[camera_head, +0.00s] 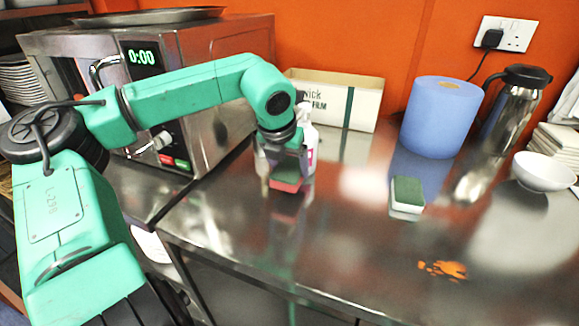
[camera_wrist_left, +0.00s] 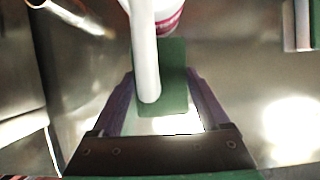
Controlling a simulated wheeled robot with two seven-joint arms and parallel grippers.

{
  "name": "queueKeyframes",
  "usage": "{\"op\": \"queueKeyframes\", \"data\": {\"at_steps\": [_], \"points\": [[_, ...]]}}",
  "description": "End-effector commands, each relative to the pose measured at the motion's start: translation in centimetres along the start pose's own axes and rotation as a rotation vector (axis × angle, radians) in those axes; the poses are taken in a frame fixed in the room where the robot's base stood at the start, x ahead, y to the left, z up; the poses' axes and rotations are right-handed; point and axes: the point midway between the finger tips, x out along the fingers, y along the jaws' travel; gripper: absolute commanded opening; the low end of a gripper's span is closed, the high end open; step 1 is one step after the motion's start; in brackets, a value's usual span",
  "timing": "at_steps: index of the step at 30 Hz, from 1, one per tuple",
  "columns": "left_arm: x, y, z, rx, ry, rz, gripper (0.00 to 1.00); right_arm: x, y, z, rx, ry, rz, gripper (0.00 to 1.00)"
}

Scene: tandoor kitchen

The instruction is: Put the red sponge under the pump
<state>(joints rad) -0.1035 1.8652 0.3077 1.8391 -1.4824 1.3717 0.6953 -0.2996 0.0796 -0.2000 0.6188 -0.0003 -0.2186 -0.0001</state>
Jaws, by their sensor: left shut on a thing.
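The red sponge (camera_head: 286,184) with a green pad is in my left gripper (camera_head: 285,163), just above or on the steel counter; I cannot tell if it touches. In the left wrist view its green top (camera_wrist_left: 175,70) lies between the two fingers (camera_wrist_left: 160,82), which are shut on it. The pump bottle (camera_head: 309,150), white with a pink label, stands right behind the gripper, partly hidden by it. In the left wrist view the white pump spout (camera_wrist_left: 146,60) reaches over the green top of the sponge. My right gripper is not in view.
A second sponge, green and white (camera_head: 407,196), lies on the counter to the right. A blue paper roll (camera_head: 440,118), a steel jug (camera_head: 516,108), a white bowl (camera_head: 543,172) and a cardboard box (camera_head: 340,98) stand behind. A steel oven (camera_head: 220,95) is at left.

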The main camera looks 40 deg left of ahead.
Motion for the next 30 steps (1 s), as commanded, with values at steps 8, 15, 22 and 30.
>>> {"op": "queueKeyframes", "data": {"at_steps": [8, 15, 22, 30], "points": [[3.5, 0.0, -0.9, -0.001, 0.0, -0.001, 0.28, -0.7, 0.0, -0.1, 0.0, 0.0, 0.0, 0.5], [3.7, 0.0, -1.0, -0.001, -0.001, 0.0, 0.28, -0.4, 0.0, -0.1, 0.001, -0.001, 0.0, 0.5], [3.7, 0.0, -1.0, -0.001, -0.001, 0.0, 1.0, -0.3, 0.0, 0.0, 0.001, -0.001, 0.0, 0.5], [3.0, 0.0, -0.8, -0.001, -0.003, -0.001, 1.0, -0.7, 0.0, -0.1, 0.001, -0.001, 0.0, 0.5]]}}
